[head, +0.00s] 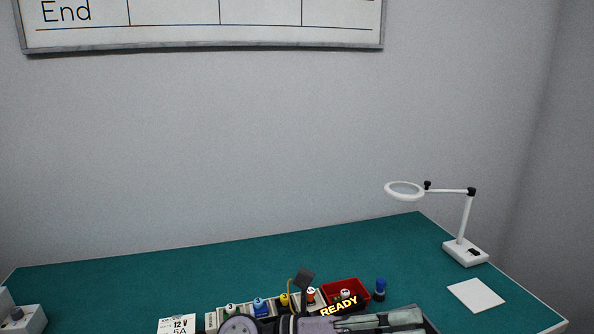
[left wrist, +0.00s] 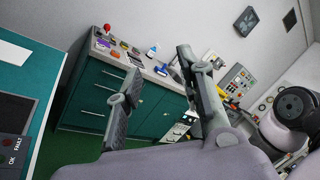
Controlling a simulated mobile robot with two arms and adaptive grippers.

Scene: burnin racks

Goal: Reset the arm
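My left gripper (head: 416,323) reaches in along the bottom edge of the head view and points right, over the front of the bench. In the left wrist view its two fingers (left wrist: 158,62) stand wide apart with nothing between them. Beyond them, across a gap of floor, is a green cabinet (left wrist: 155,110). My right gripper is not identifiable in either view.
The green bench (head: 200,270) holds a row of small bins, a red bin (head: 346,285), a magnifier lamp (head: 465,250), a white pad (head: 476,295) and a 12 V label (head: 177,325). The bench's back middle is clear. A whiteboard (head: 205,25) hangs above.

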